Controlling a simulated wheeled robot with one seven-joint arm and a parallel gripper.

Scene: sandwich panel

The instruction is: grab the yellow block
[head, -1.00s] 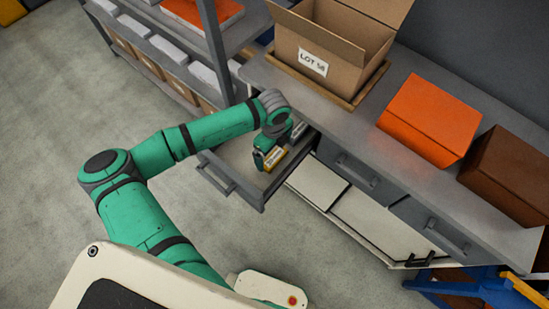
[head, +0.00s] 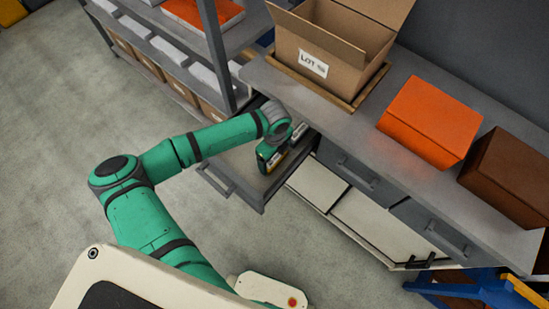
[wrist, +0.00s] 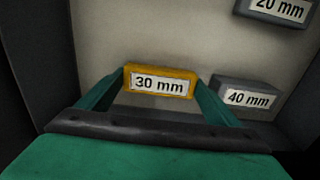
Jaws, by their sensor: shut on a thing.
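The yellow block (wrist: 160,70) has a white label reading "30 mm" and lies in the open drawer (head: 233,181). In the wrist view it sits between the two green fingers of my gripper (wrist: 157,88), which touch its left and right ends. My gripper (head: 270,163) is down inside the drawer in the head view and is shut on the yellow block. In the head view the gripper hides most of the block.
A grey "40 mm" block (wrist: 245,96) lies close to the right finger. A grey "20 mm" block (wrist: 274,10) lies farther back. Drawer walls stand close at both sides. The counter above holds an open carton (head: 335,45), an orange box (head: 430,120) and a brown box (head: 508,175).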

